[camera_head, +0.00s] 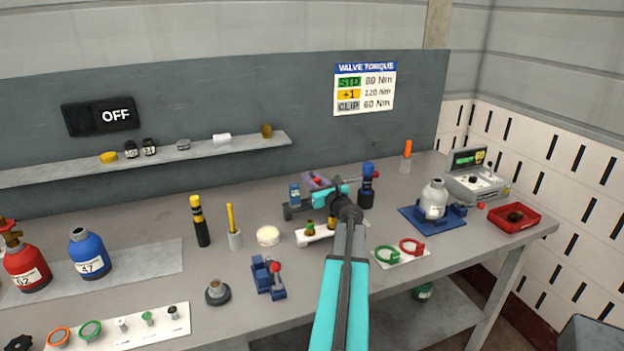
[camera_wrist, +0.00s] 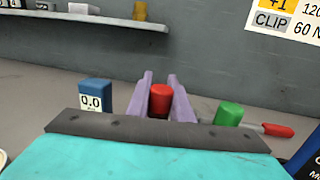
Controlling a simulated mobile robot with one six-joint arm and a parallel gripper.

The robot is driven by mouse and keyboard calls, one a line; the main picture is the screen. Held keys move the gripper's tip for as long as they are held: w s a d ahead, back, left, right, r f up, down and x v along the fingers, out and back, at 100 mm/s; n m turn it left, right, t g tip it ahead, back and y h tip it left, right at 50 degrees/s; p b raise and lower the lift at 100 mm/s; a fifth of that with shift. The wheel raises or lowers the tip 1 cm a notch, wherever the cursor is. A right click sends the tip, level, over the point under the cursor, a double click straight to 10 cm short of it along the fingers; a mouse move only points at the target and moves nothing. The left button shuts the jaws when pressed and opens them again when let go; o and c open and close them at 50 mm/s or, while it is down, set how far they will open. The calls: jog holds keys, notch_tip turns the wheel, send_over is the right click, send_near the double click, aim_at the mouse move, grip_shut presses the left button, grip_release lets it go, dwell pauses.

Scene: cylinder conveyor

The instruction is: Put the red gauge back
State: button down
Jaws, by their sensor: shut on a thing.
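My gripper (camera_head: 316,182) is over the middle of the bench. Its two lavender fingers also show in the wrist view (camera_wrist: 160,84), shut on a red cylindrical gauge (camera_wrist: 159,100). My own arm hides most of it in the head view. In the head view, a small white stand (camera_head: 312,239) with a green-topped piece and another gold-coloured piece is nearer than the fingers, partly behind my arm.
A blue 0.0 display unit (camera_wrist: 95,94) is left of the fingers. A red-handled tool (camera_wrist: 276,130) lies at right. A white plate with green and red rings (camera_head: 402,257) lies right of my arm. A blue clamp (camera_head: 268,278) and white dish (camera_head: 268,236) stand at left.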

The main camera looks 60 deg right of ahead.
jog(key=shift+a+f, duration=0.15)
jog(key=shift+f, duration=0.35)
jog(key=c, duration=1.5)
grip_release()
jog(key=shift+f+b, duration=0.1)
jog(key=shift+b, duration=0.2)
jog(key=shift+r+p, duration=2.1)
jog(key=shift+r, duration=1.15)
